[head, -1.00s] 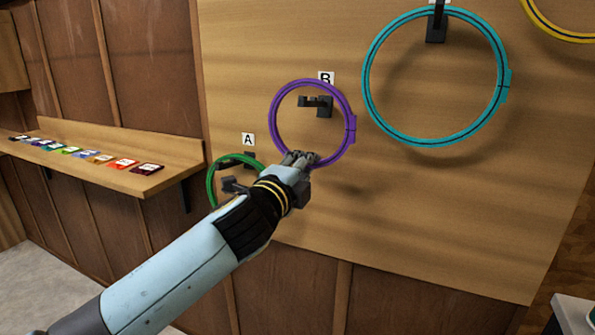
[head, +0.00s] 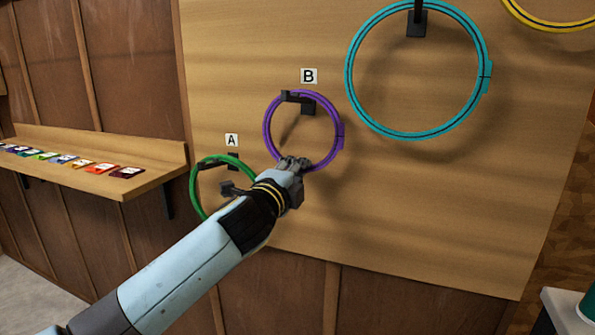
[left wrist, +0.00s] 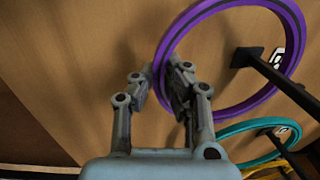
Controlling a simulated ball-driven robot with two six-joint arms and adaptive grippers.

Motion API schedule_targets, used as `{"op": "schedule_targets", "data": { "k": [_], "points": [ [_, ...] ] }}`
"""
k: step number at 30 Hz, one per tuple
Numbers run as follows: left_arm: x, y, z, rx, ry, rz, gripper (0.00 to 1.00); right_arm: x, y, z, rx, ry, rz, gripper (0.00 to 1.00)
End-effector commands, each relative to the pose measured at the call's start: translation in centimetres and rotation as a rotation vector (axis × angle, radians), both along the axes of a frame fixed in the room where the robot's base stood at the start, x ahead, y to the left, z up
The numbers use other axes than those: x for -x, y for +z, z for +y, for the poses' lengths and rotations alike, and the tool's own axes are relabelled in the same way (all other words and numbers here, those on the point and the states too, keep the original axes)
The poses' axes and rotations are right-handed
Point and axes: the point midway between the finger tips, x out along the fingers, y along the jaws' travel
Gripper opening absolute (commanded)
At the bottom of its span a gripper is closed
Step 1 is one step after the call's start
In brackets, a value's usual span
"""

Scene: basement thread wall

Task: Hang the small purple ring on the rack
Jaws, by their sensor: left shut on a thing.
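The small purple ring (head: 267,126) is upright in front of the wooden board, below label B (head: 308,76). My left gripper (head: 294,164) is shut on its lower edge; the left wrist view also shows the fingers (left wrist: 163,77) on the purple band (left wrist: 250,103). The dark peg B (head: 309,107) lies within the ring's outline, just under its top, and its tip overlaps the top band. In the left wrist view the peg (left wrist: 270,72) runs through the ring's opening and crosses in front of the band. I cannot tell whether ring and peg touch. My right gripper is not in view.
A green ring (head: 196,187) hangs at label A (head: 232,140), close behind my left wrist. A large cyan ring (head: 348,86) hangs from a hook at upper right, and part of a yellow ring (head: 545,24) shows beyond. A shelf (head: 150,178) with coloured cards is at left.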

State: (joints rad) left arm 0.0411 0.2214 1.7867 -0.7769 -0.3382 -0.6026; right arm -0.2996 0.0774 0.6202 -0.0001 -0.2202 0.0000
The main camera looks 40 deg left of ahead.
Motion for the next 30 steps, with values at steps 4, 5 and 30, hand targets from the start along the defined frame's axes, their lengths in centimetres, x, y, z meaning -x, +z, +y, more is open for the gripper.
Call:
{"op": "schedule_targets", "data": {
  "k": [4, 5, 30],
  "points": [
    [0.01, 0.01, 0.0, 0.0, 0.0, 0.0, 0.0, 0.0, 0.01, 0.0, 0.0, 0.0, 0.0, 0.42],
    [0.01, 0.01, 0.0, 0.0, 0.0, 0.0, 0.0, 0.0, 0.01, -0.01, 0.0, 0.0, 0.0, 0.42],
    [0.04, -0.03, -0.01, 0.0, 0.0, 0.001, 0.42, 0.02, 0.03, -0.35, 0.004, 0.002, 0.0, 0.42]
  ]
}}
